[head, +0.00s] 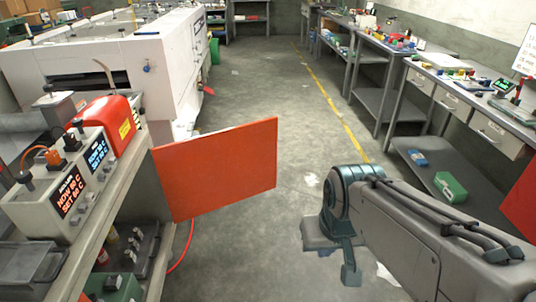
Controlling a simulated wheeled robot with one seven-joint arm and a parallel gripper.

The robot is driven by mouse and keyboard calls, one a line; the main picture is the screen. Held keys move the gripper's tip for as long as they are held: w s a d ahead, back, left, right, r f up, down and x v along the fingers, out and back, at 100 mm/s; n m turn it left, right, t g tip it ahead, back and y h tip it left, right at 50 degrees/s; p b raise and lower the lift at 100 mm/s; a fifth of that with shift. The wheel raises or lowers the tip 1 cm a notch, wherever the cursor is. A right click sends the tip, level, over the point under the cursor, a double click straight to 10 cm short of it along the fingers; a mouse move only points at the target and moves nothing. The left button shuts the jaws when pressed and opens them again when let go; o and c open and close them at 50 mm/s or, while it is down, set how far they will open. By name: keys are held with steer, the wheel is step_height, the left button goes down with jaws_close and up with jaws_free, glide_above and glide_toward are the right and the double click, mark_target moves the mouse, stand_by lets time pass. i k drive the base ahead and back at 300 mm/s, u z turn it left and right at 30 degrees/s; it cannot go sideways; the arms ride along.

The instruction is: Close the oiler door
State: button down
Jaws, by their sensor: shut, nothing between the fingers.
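The oiler door appears to be the flat orange-red panel (217,170) left of centre. It stands open, sticking out into the aisle from the end of the left bench. Its left edge is beside the bench, and its right edge is free. My gripper (350,272) is low at the right, below the teal wrist of my arm, and is partly hidden by it. It is shut and empty. A gap of floor shows between it and the door in the picture, and they do not touch. The door's hinge and its far side cannot be made out.
The left bench (128,178) carries a red box (106,122) and control units with displays (70,195). A white machine (120,65) stands behind. Workbenches with drawers (447,98) line the right. The concrete floor (265,95) between is mostly clear. A red hose (183,250) hangs below the door.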

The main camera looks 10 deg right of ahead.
mark_target(207, 173)
steer(key=z, duration=0.45)
steer(key=i, duration=6.15)
steer(key=u, duration=4.9)
